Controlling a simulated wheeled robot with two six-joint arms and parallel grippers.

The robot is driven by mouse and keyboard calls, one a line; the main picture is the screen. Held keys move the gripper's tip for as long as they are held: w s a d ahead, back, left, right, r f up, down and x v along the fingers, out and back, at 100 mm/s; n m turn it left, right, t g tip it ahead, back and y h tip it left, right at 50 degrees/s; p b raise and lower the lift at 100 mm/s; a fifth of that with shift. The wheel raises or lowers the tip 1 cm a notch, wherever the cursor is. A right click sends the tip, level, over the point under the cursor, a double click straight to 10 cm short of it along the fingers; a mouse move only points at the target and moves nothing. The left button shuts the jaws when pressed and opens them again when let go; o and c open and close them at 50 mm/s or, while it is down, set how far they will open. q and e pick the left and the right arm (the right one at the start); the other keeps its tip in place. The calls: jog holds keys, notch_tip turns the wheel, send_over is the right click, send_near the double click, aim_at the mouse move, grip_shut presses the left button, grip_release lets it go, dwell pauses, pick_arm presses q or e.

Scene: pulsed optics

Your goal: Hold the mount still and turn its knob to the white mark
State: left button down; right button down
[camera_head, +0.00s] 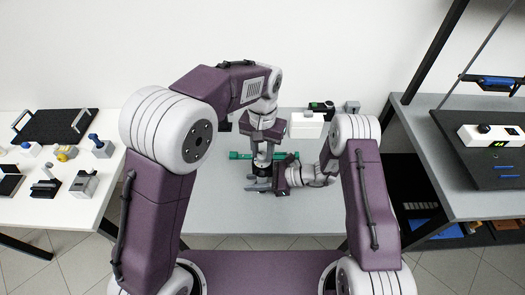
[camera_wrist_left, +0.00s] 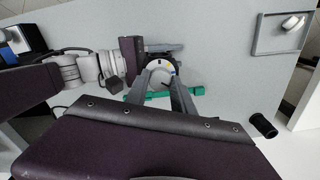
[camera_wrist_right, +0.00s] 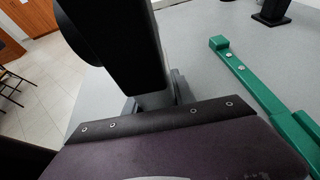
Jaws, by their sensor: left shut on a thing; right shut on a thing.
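The mount shows as a large dark upright body in the right wrist view (camera_wrist_right: 115,40); in the head view it is mostly hidden behind my grippers. My right gripper (camera_wrist_right: 154,103) is shut on the mount low down, coming in from the right. The knob (camera_wrist_left: 160,68) is a pale round disc with small coloured marks around it, in the left wrist view. My left gripper (camera_wrist_left: 163,80) reaches down from above, its fingers on either side of the knob and shut on it. I cannot make out which mark is the white one, as the fingers cover part of the dial.
A green bar (camera_head: 240,155) lies on the grey table (camera_head: 225,215) just behind the grippers; it also shows in the right wrist view (camera_wrist_right: 250,80). A white box (camera_head: 305,126) stands behind. The left wrist view shows a shallow grey tray (camera_wrist_left: 258,38) and a black cylinder (camera_wrist_left: 263,125).

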aim_at(263, 155)
jog(key=shift+f, duration=0.15)
pick_arm(q)
jog(key=c, duration=1.1)
grip_release()
jog(key=shift+o, duration=0.2)
notch_tip(263, 155, up, 12)
jog(key=shift+s, duration=0.1)
pick_arm(e)
grip_release()
jog(key=shift+d, duration=0.1)
